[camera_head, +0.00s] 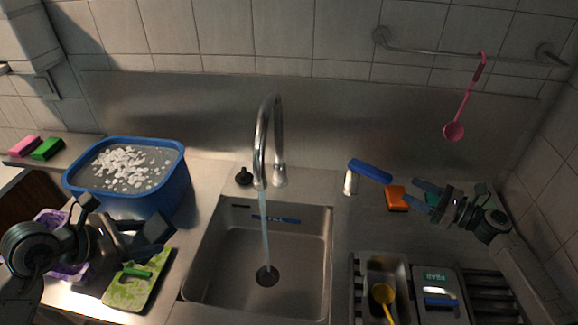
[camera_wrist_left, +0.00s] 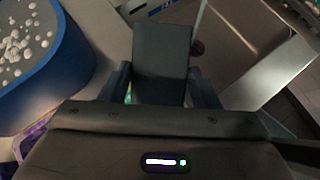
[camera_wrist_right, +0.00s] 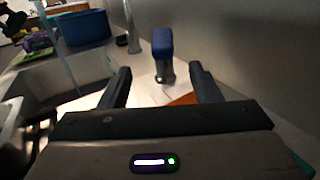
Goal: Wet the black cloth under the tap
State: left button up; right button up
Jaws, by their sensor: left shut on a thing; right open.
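The black cloth (camera_head: 152,240) shows as a dark flat piece, also in the left wrist view (camera_wrist_left: 160,60). My left gripper (camera_wrist_left: 160,90) is shut on it, left of the sink and above the green board. The tap (camera_head: 263,140) is a tall curved metal spout over the sink (camera_head: 225,262). A stream of water (camera_head: 265,225) runs from it toward the drain. The cloth is apart from the stream. My right gripper (camera_head: 425,195) is open and empty at the right, beside an orange sponge; in its wrist view a blue-topped metal fitting (camera_wrist_right: 163,45) stands beyond the fingers.
A blue tub (camera_head: 175,190) with white bits in water stands at the left. A green patterned board (camera_head: 125,295) lies below the left gripper. An orange sponge (camera_head: 397,197) lies right of the blue-topped fitting. Metal trays (camera_head: 378,262) line the front right. The sink's space is clear.

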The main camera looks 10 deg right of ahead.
aim_at(382, 174)
pick_arm(q)
jog(key=shift+w+d+f, duration=0.15)
jog(key=shift+f, duration=0.15)
jog(key=shift+r, duration=0.25)
notch_tip(382, 174, up, 4)
jog(key=p, duration=0.3)
jog(key=shift+f+p, duration=0.25)
jog(key=shift+p, duration=0.15)
pick_arm(e)
jog(key=x, duration=1)
jog(key=shift+w+f, duration=0.2)
jog(key=shift+w, duration=0.2)
pick_arm(q)
jog(key=shift+r, duration=0.1)
pick_arm(e)
jog(key=shift+x, duration=0.75)
jog(key=shift+f, duration=0.15)
jog(key=shift+c, duration=0.5)
